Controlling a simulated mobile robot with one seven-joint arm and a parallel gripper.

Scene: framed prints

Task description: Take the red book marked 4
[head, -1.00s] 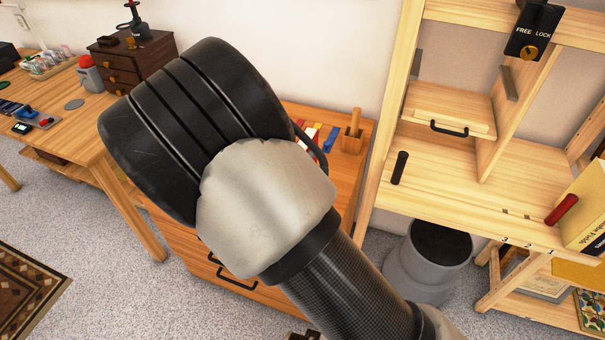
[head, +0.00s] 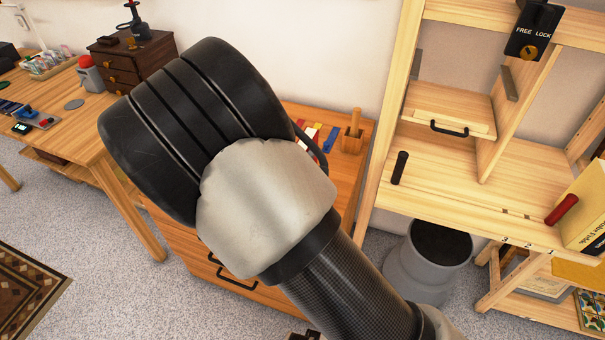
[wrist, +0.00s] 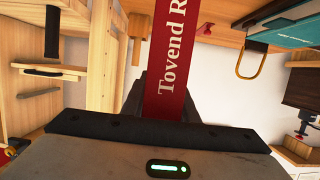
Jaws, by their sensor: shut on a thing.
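A red book (wrist: 177,60) with white lettering "Tovend R" on its spine shows in the wrist view, running from the top edge down to my gripper (wrist: 166,98). My gripper is shut on the book, and its dark fingers show beside and behind the spine. No number 4 is visible on the part in view. The book's far end is cut off by the frame. In the head view my arm's dark and pale links hide the gripper and the book.
A wooden cabinet (head: 345,175) with coloured items and a pencil holder stands behind my arm. A pale wooden shelf unit (head: 440,185) is to the right, with a grey bin (head: 402,276) below. A wooden desk (head: 62,122) is at left. Carpet at lower left is open.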

